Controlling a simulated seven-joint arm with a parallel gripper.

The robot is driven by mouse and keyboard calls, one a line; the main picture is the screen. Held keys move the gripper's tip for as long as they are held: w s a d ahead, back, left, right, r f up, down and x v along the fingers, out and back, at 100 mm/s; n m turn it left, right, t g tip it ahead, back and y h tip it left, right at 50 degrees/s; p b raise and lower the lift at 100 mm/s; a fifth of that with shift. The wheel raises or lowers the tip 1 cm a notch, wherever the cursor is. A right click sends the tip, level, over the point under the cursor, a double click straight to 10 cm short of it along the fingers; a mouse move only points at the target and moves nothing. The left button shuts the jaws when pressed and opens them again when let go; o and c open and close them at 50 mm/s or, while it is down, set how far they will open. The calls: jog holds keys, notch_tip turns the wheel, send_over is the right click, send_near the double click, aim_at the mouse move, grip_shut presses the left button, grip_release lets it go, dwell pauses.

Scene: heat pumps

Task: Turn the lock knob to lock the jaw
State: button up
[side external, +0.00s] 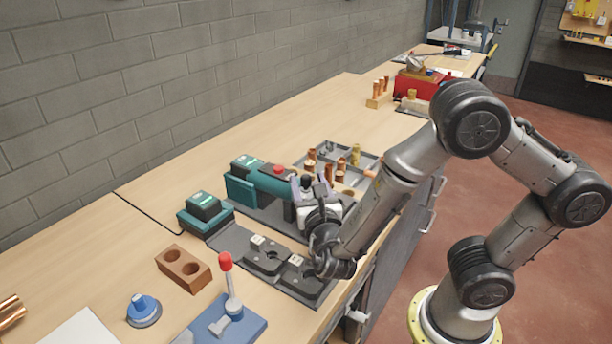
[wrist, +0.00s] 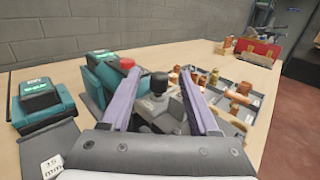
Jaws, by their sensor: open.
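A black-topped knob (wrist: 159,82) stands on a grey metal head, the likely jaw, at the near end of the teal press tool (side external: 262,182). In the wrist view the knob shows between the two purple fingers of my gripper (wrist: 158,88), with space on both sides. My gripper is open and holds nothing. In the side view the black knob (side external: 307,183) shows by my gripper (side external: 312,192), which hides much of the head. I cannot tell whether the fingertips reach the knob's height. The tool has a red button (wrist: 127,63).
A teal battery (side external: 204,212) sits left of the tool. A grey tray (wrist: 238,90) of copper fittings lies to the right.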

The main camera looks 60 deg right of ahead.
jog(key=shift+x, duration=1.5)
jog(key=shift+c, duration=0.4)
grip_shut()
